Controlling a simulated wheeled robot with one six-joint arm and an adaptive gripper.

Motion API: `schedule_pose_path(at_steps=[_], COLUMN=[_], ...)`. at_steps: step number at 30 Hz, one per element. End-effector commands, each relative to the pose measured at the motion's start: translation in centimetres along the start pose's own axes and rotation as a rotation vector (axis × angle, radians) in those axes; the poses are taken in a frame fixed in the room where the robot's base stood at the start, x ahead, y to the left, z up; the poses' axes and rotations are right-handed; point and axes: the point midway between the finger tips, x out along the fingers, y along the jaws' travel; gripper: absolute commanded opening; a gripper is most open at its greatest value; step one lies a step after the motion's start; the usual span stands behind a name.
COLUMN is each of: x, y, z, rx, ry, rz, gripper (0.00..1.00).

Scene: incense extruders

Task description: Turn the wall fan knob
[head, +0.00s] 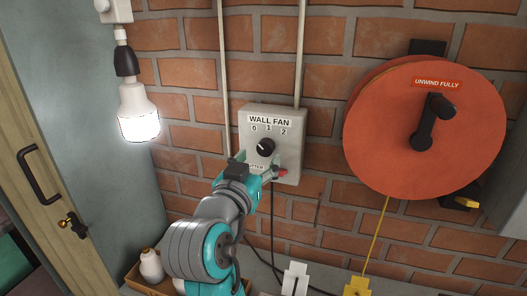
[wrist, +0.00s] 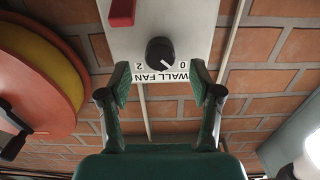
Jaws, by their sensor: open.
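The wall fan knob (head: 265,147) is a round black knob on a grey wall box (head: 290,119) labelled "WALL FAN", with 0, 1 and 2 above it. It also shows in the wrist view (wrist: 160,52), where the box appears upside down. Its pale mark seems to lean toward the 0 side, but is too small to read exactly. My gripper (head: 257,165) is open and empty in front of the box. In the wrist view its two spread fingers (wrist: 161,82) lie either side of the lettering, with the knob ahead between them, apart from it.
A red switch (wrist: 122,12) sits on the same box, close to the knob; its label is partly hidden. A large orange reel (head: 385,140) with a black crank hangs to the right. A lit bulb (head: 138,115) hangs left. Conduits run up the brick wall.

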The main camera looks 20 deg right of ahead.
Motion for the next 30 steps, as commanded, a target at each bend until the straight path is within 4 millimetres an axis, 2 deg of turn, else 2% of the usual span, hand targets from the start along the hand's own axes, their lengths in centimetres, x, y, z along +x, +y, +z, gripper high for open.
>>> schedule_pose_path(at_steps=[3, 9, 20, 21, 28, 30], x=[2.0, 4.0, 4.5, 4.5, 4.5, 4.5], y=[0.1, 0.0, 0.0, 0.0, 0.0, 0.0], z=[-0.1, 0.0, 0.0, 0.0, 0.0, 0.0], rx=[-0.001, -0.001, 0.0, 0.0, 0.0, 0.0], ry=[0.001, 0.001, 0.001, 0.001, 0.001, 0.001], rz=[0.003, 0.0, -0.002, -0.002, -0.001, -0.001], gripper=[0.64, 0.64, 0.64, 0.62, 0.04, 0.04])
